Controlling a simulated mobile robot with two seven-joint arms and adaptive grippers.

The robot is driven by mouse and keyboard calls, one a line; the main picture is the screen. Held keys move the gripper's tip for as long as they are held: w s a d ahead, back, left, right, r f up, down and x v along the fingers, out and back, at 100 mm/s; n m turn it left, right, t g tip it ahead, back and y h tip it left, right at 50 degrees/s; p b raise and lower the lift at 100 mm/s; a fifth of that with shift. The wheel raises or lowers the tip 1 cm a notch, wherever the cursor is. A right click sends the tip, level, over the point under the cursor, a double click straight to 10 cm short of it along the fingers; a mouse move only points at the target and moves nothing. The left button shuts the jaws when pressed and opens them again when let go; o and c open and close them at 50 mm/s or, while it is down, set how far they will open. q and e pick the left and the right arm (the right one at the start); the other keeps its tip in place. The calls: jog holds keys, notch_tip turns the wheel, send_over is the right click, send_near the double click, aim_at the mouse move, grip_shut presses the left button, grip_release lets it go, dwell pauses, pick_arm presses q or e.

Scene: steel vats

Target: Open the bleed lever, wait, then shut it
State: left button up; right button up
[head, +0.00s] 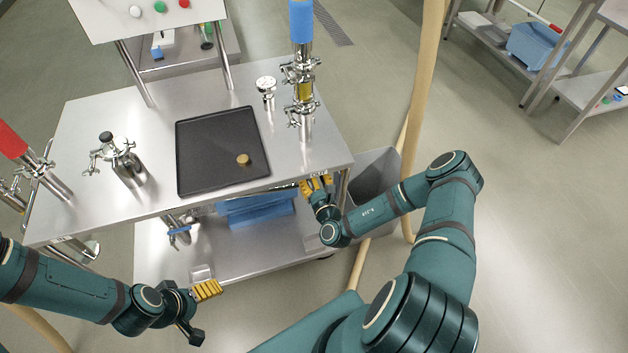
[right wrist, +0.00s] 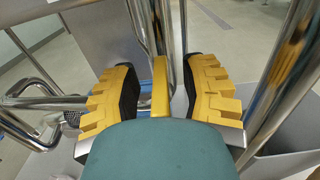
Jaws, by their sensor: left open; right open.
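Another lever, blue (head: 180,231), sits on a pipe under the table's front left. My left gripper (head: 203,312) is open and empty, low in front of the table's lower shelf.
The steel table (head: 90,190) carries a black tray (head: 210,170) with a small brass-coloured disc (head: 243,160), and pipe fittings. A grey bin (head: 374,172) stands beside its right end. A tan hose (head: 424,85) runs vertically nearby.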

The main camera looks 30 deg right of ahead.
grip_shut()
pick_arm(q)
jog(key=shift+r, duration=0.1)
